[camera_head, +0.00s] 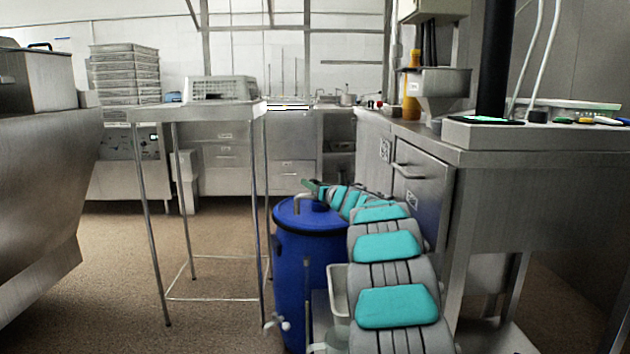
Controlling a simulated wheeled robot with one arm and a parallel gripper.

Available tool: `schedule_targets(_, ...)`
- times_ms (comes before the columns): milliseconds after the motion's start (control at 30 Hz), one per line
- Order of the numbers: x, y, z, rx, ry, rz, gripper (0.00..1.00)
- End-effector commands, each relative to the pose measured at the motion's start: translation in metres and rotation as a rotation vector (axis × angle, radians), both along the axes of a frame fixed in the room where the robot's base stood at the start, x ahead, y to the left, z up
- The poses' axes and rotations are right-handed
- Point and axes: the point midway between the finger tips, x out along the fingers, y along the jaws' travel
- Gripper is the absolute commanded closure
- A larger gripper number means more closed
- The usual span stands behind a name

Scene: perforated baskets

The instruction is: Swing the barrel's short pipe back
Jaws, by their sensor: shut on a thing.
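The blue barrel (295,270) stands on the floor at the lower middle, left of my arm. A short grey bent pipe (299,200) sits on its lid, its bend pointing left. My gripper (312,187), small and dark at the far end of my grey and teal arm, is at the pipe, just above the lid. It appears shut on the pipe. The fingertips are too small to make out clearly, and my arm hides the barrel's right side.
A light metal stand (150,115) with a perforated basket (222,87) is left of the barrel. A steel counter (540,155) with a drawer is close on the right. Stacked baskets (125,70) stand at the back left. Floor is clear at left.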

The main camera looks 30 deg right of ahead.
Motion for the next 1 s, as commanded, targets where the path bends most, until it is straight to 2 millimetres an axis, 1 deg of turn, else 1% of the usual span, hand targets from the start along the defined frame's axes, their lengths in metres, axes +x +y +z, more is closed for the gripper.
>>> schedule_targets(33,-0.005,0.003,0.005,-0.001,-0.006,0.022,1.00)
schedule_targets(300,-0.018,0.012,0.003,0.002,-0.004,0.093,1.00)
schedule_targets(767,-0.020,0.015,0.001,0.001,0.000,0.108,1.00)
schedule_targets(800,-0.020,0.016,0.001,0.001,0.000,0.109,0.58)
schedule_targets(1000,-0.020,0.015,0.000,0.002,0.001,0.106,0.36)
